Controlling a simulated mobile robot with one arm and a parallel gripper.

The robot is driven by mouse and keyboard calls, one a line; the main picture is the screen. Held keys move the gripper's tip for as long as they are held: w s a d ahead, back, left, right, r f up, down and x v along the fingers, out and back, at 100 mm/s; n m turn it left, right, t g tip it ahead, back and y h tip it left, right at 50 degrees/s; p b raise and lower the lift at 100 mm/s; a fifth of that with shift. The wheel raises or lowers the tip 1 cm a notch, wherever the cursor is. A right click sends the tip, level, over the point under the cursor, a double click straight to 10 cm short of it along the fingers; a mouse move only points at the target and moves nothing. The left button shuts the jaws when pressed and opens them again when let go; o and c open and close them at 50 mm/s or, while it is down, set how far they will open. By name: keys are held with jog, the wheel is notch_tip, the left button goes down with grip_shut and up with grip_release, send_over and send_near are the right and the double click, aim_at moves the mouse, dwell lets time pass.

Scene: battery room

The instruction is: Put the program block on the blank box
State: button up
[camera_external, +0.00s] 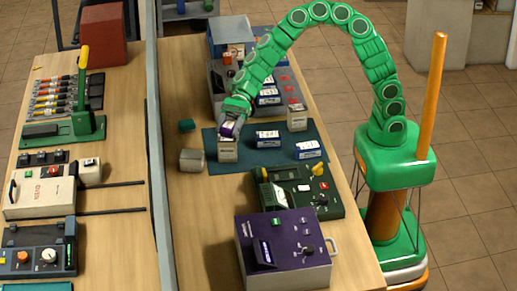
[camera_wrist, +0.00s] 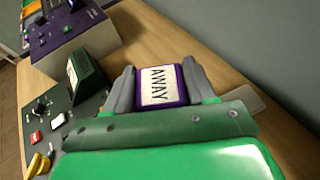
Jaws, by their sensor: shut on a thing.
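My gripper (camera_external: 230,127) is shut on a purple-framed block with a white face reading "AWAY" (camera_wrist: 162,86), which I take for the program block. The block sits between the two grey fingers in the wrist view. In the external view only a purple bit of it shows at the fingertips. A pale box (camera_external: 228,152), perhaps the blank box, stands on the teal mat (camera_external: 283,165) directly below my gripper. I cannot tell whether the block touches this box. The box's top is mostly hidden by my gripper.
White-and-blue boxes (camera_external: 308,149) (camera_external: 267,139) and a taller pale box (camera_external: 297,120) stand on the mat to the right. A grey block (camera_external: 192,160) is close on the left. A green device (camera_external: 300,192) and a purple machine (camera_external: 284,250) stand in front.

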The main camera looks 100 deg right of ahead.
jog(key=d+r+m+t+h, duration=0.2)
jog(key=d+r+m, duration=0.1)
jog(key=d, duration=0.3)
send_over(190, 154)
jog(key=shift+t, duration=0.3)
jog(key=shift+f, duration=6.75)
jog(key=o, duration=1.1)
jog(key=shift+f, duration=0.1)
